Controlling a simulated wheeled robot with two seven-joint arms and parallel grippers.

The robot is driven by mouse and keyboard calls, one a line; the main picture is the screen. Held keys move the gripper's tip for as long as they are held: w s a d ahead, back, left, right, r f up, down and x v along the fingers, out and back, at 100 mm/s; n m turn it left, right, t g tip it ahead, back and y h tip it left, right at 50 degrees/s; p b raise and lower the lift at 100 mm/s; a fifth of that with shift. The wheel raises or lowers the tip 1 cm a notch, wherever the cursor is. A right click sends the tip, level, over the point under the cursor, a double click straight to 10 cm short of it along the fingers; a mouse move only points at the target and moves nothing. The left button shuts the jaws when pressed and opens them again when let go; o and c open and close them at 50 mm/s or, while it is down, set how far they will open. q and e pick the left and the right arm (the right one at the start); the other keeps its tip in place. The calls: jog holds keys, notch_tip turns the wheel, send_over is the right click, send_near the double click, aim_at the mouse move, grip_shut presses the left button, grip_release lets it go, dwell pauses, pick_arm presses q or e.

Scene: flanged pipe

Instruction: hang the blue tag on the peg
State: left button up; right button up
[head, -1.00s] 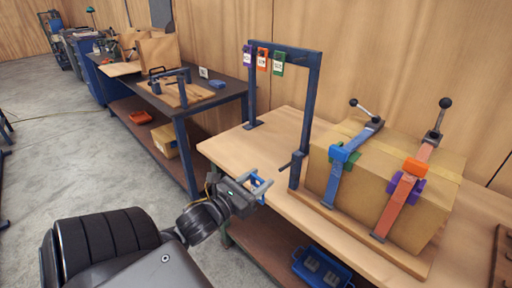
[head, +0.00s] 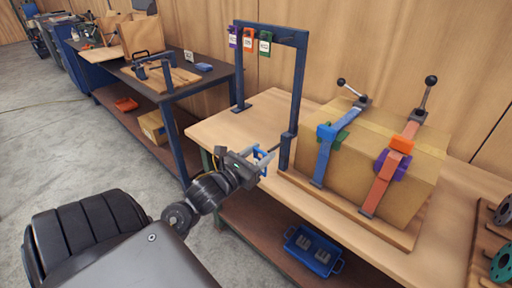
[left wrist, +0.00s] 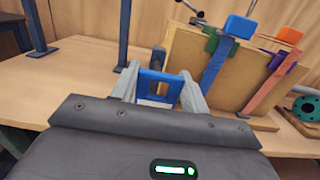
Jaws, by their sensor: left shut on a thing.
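My left gripper (head: 262,160) is shut on the blue tag (left wrist: 158,84), a flat blue piece with an opening, held upright between the two fingertips in the left wrist view. In the head view the blue tag (head: 260,153) shows only partly, just left of the near post of the dark blue frame (head: 299,85). The short dark peg (head: 284,139) juts left from that post, low down, close to the tag. I cannot tell whether tag and peg touch. My right gripper is not in view.
Purple, orange and green tags (head: 248,40) hang from the frame's top bar. A strapped cardboard box (head: 400,190) stands right of the post on the wooden bench (head: 225,130). A blue tray (head: 312,252) sits on the shelf below. Bare bench top lies left of the post.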

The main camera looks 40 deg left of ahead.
aim_at(271, 149)
pick_arm(q)
jog(key=shift+w+f, duration=0.1)
jog(key=shift+w, duration=2.35)
jog(key=shift+w+f, duration=0.15)
jog(key=shift+w, duration=0.45)
jog(key=shift+f+b, duration=0.1)
jog(key=shift+b, duration=0.2)
jog(key=shift+w, duration=0.1)
jog(key=o, duration=1)
jog(key=shift+o, duration=0.2)
